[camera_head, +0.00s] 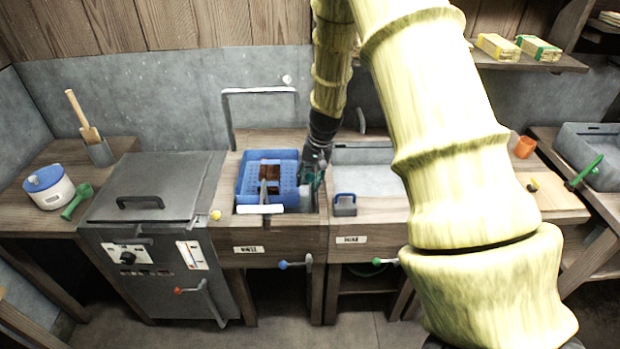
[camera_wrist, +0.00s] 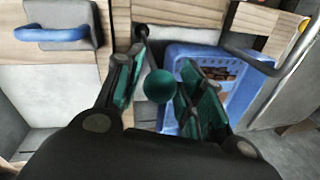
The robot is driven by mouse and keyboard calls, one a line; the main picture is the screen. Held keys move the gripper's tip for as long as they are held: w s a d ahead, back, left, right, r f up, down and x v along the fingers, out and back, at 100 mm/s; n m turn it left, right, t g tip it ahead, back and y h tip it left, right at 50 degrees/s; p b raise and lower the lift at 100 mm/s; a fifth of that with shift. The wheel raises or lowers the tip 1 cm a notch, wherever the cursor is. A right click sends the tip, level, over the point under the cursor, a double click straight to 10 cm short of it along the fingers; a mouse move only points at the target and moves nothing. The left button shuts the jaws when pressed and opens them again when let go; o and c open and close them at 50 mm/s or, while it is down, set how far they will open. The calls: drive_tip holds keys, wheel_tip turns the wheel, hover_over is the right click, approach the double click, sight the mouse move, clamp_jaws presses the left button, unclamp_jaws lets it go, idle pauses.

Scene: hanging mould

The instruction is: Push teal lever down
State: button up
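The teal lever shows in the wrist view as a round teal knob (camera_wrist: 159,86) on a dark rod. My gripper (camera_wrist: 163,92) is open, with its teal-padded fingers on either side of the knob. Narrow gaps seem to remain between knob and pads, though contact is hard to judge. In the head view my gripper (camera_head: 314,172) reaches down at the right side of the blue basket (camera_head: 285,161). The knob cannot be told apart from my fingers there.
The blue basket (camera_wrist: 190,55) is close beside my right finger in the wrist view. A blue-handled block (camera_head: 344,205) stands right of my gripper, by a grey basin (camera_head: 375,178). Levers with blue (camera_head: 283,265) and green (camera_head: 377,261) knobs are on the front below.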

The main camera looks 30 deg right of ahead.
clamp_jaws()
drive_tip(key=shift+s+f, duration=0.1)
drive_tip(key=shift+f, duration=0.4)
drive_tip(key=shift+o, duration=0.7)
unclamp_jaws()
drive_tip(key=o, duration=0.4)
drive_tip(key=shift+f, duration=0.15)
drive_tip(key=shift+c, duration=0.2)
drive_tip(key=shift+r, duration=0.2)
wheel_tip(320, 180, up, 12)
drive_tip(key=s+d, duration=0.1)
drive_tip(key=shift+s+d+f, duration=0.2)
drive_tip(key=shift+d+f, duration=0.05)
drive_tip(key=shift+d, duration=0.15)
